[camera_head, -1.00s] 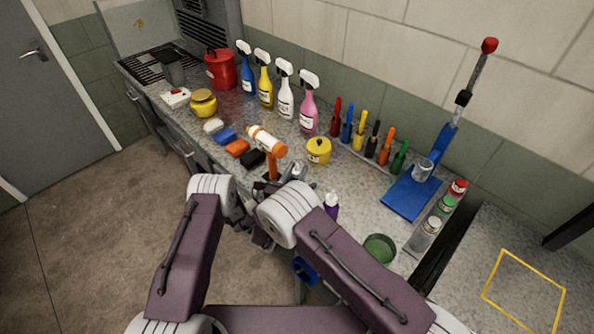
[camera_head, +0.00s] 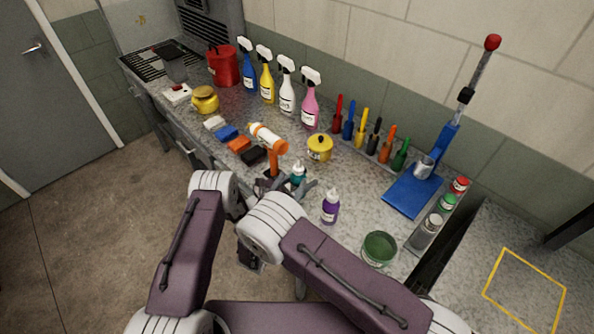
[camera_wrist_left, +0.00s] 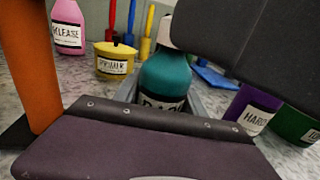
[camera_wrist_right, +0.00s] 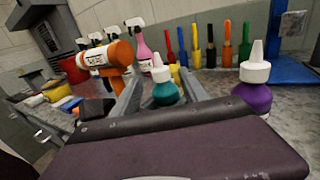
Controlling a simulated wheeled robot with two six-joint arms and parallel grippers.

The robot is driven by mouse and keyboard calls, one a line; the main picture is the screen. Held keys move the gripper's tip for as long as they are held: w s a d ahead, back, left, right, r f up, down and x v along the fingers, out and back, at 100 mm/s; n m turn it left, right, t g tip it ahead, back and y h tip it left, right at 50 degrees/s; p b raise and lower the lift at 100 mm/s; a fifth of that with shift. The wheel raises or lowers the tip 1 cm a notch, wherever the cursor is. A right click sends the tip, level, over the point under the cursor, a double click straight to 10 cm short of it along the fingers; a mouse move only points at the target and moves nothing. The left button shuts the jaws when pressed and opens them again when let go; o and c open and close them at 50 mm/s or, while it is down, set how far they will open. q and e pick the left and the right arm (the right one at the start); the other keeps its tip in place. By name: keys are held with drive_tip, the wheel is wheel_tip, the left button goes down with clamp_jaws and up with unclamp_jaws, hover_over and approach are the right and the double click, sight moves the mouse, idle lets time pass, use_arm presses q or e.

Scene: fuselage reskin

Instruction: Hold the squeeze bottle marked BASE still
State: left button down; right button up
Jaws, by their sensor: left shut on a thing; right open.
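The BASE squeeze bottle is the teal bottle (camera_head: 298,178), upright on the counter near its front. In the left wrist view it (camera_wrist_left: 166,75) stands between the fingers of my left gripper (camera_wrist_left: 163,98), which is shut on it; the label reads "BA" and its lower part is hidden. In the right wrist view the bottle (camera_wrist_right: 165,92) shows its white nozzle. It lies beyond and between the spread fingers of my right gripper (camera_wrist_right: 160,82), which is open; I cannot tell if they touch it. My arm hides part of the left gripper in the head view.
A yellow pot (camera_head: 319,147), spray bottles and several coloured handles line the back.

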drive_tip(key=v, duration=0.5)
drive_tip(key=shift+s+a, duration=0.1)
drive_tip(key=shift+s, duration=0.1)
drive_tip(key=w+d+r+m+g+h, duration=0.2)
drive_tip(key=w+d+r+m+g, duration=0.15)
drive_tip(key=d, duration=0.35)
drive_tip(key=w+d+r+m+g+h, duration=0.1)
drive_tip(key=w+d+r+m+g, duration=0.15)
drive_tip(key=d+g, duration=0.35)
drive_tip(key=w+d+r+m+g+h, duration=0.2)
drive_tip(key=w+d+r+m+g, duration=0.15)
drive_tip(key=d, duration=0.45)
drive_tip(key=n+y, duration=1)
approach(298, 167)
drive_tip(key=shift+m, duration=0.25)
drive_tip(key=x, duration=0.9)
drive_tip(key=shift+f, duration=0.25)
